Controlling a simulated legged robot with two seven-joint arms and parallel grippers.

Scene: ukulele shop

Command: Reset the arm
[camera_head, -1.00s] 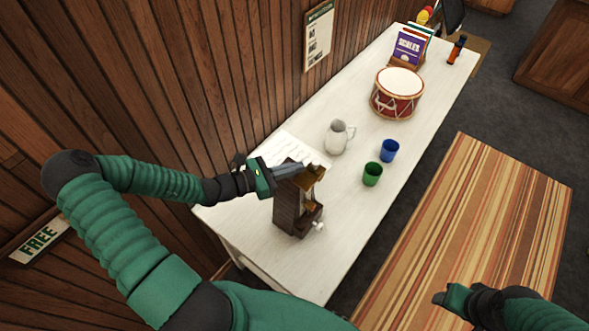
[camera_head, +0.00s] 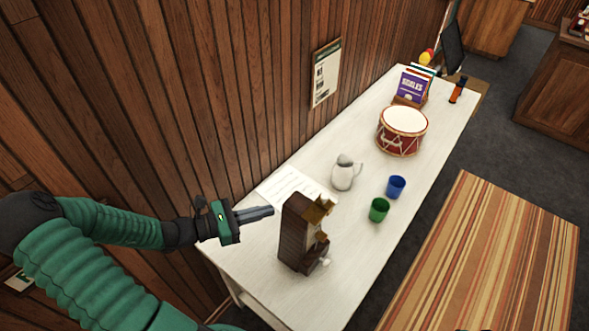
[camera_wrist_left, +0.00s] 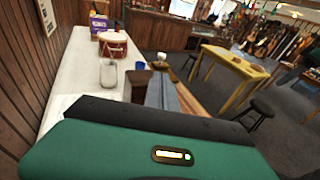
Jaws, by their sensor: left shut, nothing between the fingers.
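My left gripper (camera_head: 262,213) reaches in from the left over the near end of the white table (camera_head: 262,262). Its fingers are together with nothing between them. They point right, toward a dark wooden box-shaped device with brass parts (camera_head: 298,235), and a gap shows between the fingertips and it. In the left wrist view the shut fingers (camera_wrist_left: 162,92) point out over the table. My right gripper is not clearly seen in the head view.
Paper sheets (camera_head: 290,185), a white pitcher (camera_head: 344,174), a green cup (camera_head: 379,209), a blue cup (camera_head: 396,187) and a red drum (camera_head: 402,131) are on the table. A wooden wall (camera_head: 190,90) runs along its left side.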

